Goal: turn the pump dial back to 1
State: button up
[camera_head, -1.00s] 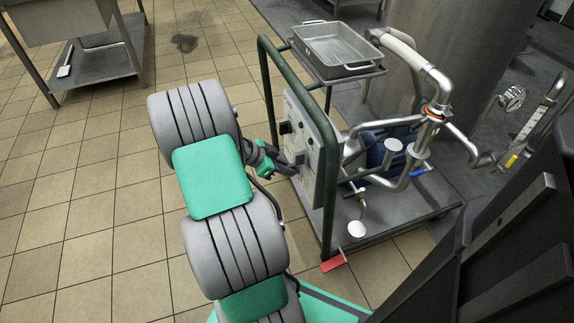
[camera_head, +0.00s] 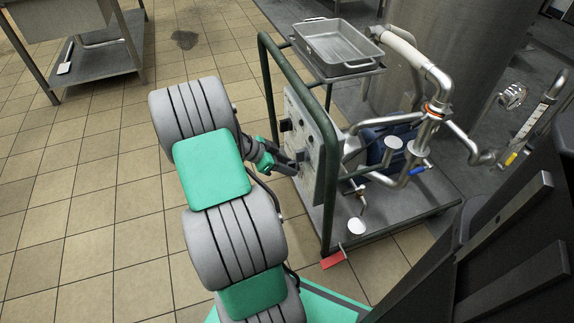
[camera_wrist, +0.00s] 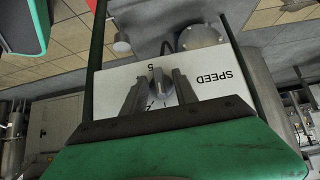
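The pump dial (camera_wrist: 161,83) is a grey knob on a pale panel (camera_wrist: 222,73). In the wrist view the panel's lettering "SPEED" appears upside down, and digits such as 5 and 2 show around the dial. I cannot tell which digit the dial points at. My gripper (camera_wrist: 159,75) has one finger on each side of the dial, with narrow gaps showing, so it looks open around it. In the head view my gripper (camera_head: 291,164) is at the panel's left face (camera_head: 310,150), and the dial is hidden behind it.
The panel is on a green-framed cart (camera_head: 265,80). The cart carries a metal tray (camera_head: 335,45), pipes (camera_head: 415,60) and a blue pump (camera_head: 385,145). A red pedal (camera_head: 332,260) sticks out low at its front.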

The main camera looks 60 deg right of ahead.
jog(key=p+v, duration=0.2)
jog(key=v, duration=0.5)
jog(key=shift+w+a+r, duration=0.2)
jog(key=shift+w+r, duration=0.05)
